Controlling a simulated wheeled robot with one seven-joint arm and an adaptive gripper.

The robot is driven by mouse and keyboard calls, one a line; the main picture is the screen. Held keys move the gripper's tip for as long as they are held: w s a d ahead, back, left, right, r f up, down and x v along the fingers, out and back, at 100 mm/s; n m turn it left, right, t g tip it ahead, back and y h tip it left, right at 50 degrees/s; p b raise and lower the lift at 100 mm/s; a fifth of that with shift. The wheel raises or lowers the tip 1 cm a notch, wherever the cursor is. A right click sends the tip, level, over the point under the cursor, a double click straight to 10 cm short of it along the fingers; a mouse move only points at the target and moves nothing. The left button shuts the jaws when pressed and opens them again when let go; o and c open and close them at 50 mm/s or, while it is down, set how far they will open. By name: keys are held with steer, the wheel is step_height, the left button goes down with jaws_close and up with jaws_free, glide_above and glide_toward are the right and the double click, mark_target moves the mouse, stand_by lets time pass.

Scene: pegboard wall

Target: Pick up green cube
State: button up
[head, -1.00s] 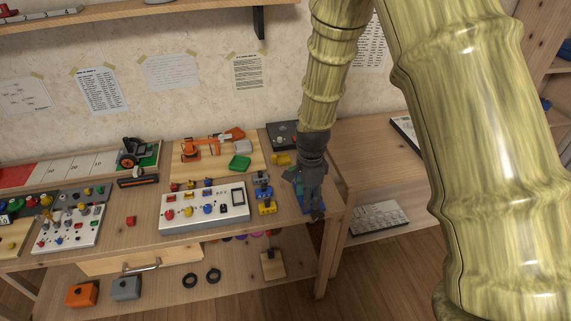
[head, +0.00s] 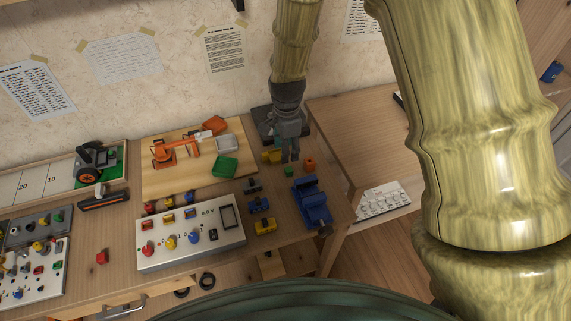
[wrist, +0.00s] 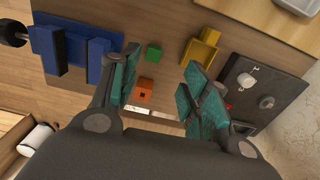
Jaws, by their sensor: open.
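The small green cube (head: 289,172) lies on the workbench, between a yellow part and the blue vise. In the wrist view the green cube (wrist: 154,53) shows past the gap between the fingers, with nothing touching it. My gripper (head: 289,158) points down just behind the cube in the head view. In the wrist view its teal fingers (wrist: 160,78) are spread apart and empty. A small orange cube (head: 309,163) lies close by; it also shows between the fingers in the wrist view (wrist: 146,87).
The blue vise (head: 312,202) stands in front of the cubes, and a yellow part (head: 271,156) lies to the left. A dark panel (wrist: 265,92) is near the wall. A green box (head: 224,167) rests on a wooden board. A white control panel (head: 190,240) stands farther forward.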

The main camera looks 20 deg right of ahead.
mark_target(289, 169)
steer(key=shift+s+f, duration=0.75)
steer(key=shift+s, duration=0.3)
steer(key=w+f, duration=0.2)
steer(key=shift+w+f+p, duration=0.1)
steer(key=shift+f+p, duration=0.25)
steer(key=shift+s+d+f+p, duration=0.15)
steer(key=shift+s+f+p, duration=0.15)
steer(key=shift+s, duration=0.1)
steer(key=f, duration=0.1)
steer(key=f+p, duration=0.1)
steer(key=f, duration=0.1)
steer(key=shift+d+f, duration=0.2)
steer(key=shift+f, duration=0.05)
steer(key=shift+s+f, duration=0.2)
steer(key=shift+w+f, duration=0.1)
steer(key=c, duration=0.8)
